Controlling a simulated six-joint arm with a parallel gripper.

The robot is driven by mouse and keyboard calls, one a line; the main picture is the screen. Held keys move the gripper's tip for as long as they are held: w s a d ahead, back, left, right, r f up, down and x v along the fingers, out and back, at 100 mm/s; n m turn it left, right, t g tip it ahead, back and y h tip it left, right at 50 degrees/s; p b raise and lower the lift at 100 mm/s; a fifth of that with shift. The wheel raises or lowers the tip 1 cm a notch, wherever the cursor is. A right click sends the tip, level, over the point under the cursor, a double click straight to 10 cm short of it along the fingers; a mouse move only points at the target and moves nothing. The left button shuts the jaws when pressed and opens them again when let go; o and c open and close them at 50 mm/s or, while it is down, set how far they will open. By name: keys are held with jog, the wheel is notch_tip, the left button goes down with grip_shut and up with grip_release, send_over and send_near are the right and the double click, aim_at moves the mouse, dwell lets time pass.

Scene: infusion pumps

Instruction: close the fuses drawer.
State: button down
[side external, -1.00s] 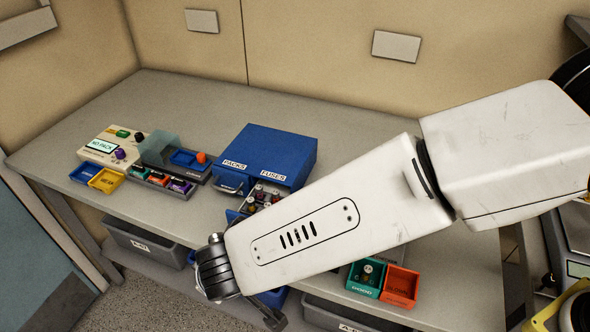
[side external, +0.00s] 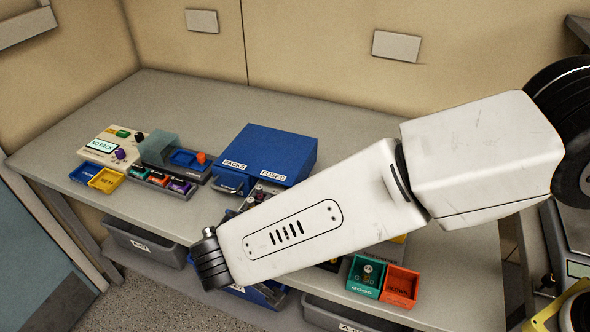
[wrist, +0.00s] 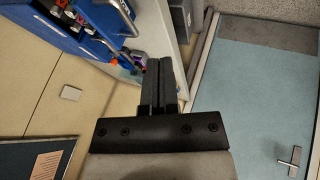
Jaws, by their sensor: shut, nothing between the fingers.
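The blue cabinet (side external: 268,150) stands on the bench with labels PACKS and FUSES. Its fuses drawer (side external: 257,192) is pulled out under the FUSES label, with several small parts in it; my forearm hides much of it. The wrist view shows the blue cabinet at upper left (wrist: 45,18), parts in the open drawer, and a metal handle (wrist: 127,17) on the drawer's front. My gripper (wrist: 158,65) is shut and empty, apart from the handle. In the side view my gripper is hidden behind the arm.
The packs drawer handle (side external: 230,187) is beside the fuses drawer. A pump with a green screen (side external: 110,148) and a dock (side external: 172,170) stand to the left. Green (side external: 366,277) and orange (side external: 401,286) bins sit near the front edge. Grey bins hang below the bench.

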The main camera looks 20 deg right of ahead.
jog(key=w+d+f, duration=0.3)
jog(key=w+f, duration=0.3)
dwell(0.4)
jog(key=shift+w, duration=0.1)
jog(key=w+d, duration=0.8)
jog(key=shift+w+d, duration=0.15)
dwell(0.4)
